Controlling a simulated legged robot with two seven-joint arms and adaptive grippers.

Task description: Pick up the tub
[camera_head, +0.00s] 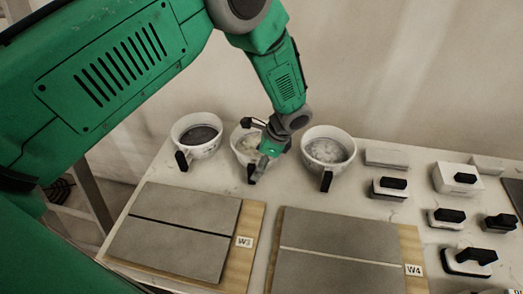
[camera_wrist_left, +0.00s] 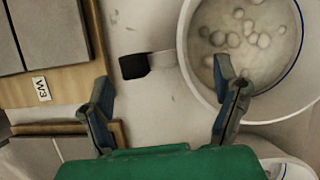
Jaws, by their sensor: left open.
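Three white tubs with black-ended handles stand in a row at the back of the table. The left tub (camera_head: 197,144) holds dark material, and the right tub (camera_head: 336,163) holds pale lumpy material. My left gripper (camera_head: 259,150) is open over the middle tub (camera_head: 240,152) and partly hides it. In the left wrist view a tub (camera_wrist_left: 289,98) with pale, lumpy contents sits at the upper right. Its black-ended handle (camera_wrist_left: 134,66) lies between the open fingers (camera_wrist_left: 166,78) of my left gripper. The right finger overlaps the tub's rim in the picture; contact cannot be told. My right gripper is out of view.
Grey tiles on wooden boards lie in front, beside labels W3 (camera_head: 244,242) and W4 (camera_head: 413,270). Several black-handled blocks (camera_head: 457,178) stand at the right. A plain wall rises behind the table (camera_head: 150,182). Bare tabletop lies between the tubs and boards.

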